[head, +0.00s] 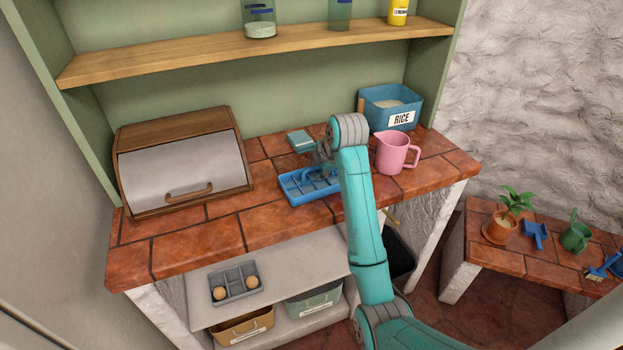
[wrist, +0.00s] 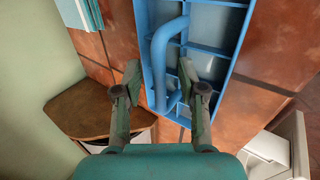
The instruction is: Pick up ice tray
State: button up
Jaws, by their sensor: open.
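The ice tray (head: 296,192) is blue with several compartments and a raised curved handle. It lies on the tiled counter, left of my arm in the head view. In the wrist view the tray (wrist: 225,55) runs down from the top edge, and its handle (wrist: 160,60) shows near the centre. My gripper (wrist: 159,76) is open, with one fingertip on each side of the handle in that picture. I cannot tell whether either finger touches it. In the head view my gripper (head: 325,157) is over the tray and partly hidden by my arm.
A bread box (head: 180,165) stands at left on the counter (head: 200,240). A small teal block (head: 300,140) lies behind the tray. A pink jug (head: 394,153) and a blue rice bin (head: 392,104) stand to the right. A wooden shelf (head: 260,48) spans above. The counter's front left is clear.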

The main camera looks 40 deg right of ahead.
grip_shut()
jog(key=shift+r, duration=0.15)
notch_tip(320, 180, up, 10)
jog(key=shift+f, duration=0.1)
dwell(0.6)
